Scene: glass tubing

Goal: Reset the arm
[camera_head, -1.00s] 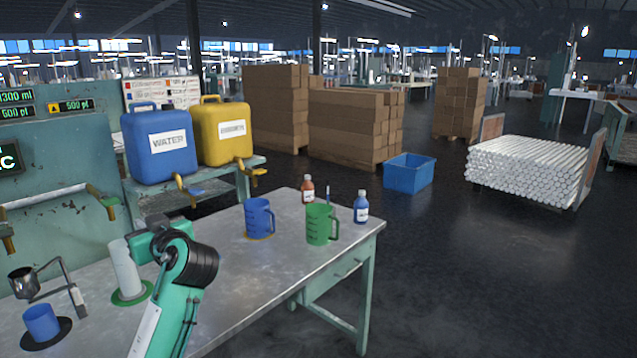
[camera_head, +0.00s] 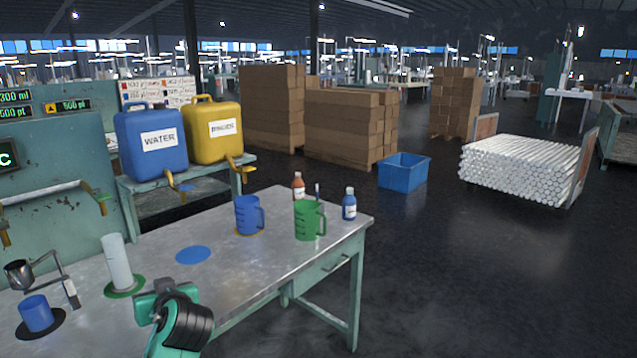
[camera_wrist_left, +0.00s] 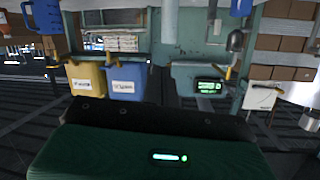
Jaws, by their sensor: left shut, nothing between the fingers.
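My left gripper (camera_head: 163,298) shows at the bottom of the head view, in front of the table's near edge, with my green and black arm below it. It is shut and nothing is seen held in it; its fingertips are hard to make out. In the left wrist view the scene is upside down, and a dark and green part of my own body fills the lower part. My right gripper is in neither view.
The metal table (camera_head: 275,235) holds a blue jug (camera_head: 247,214), a green jug (camera_head: 309,220), two bottles, a white cylinder (camera_head: 117,262) and a blue cup (camera_head: 36,313). A blue disc (camera_head: 193,254) lies on a bare stretch.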

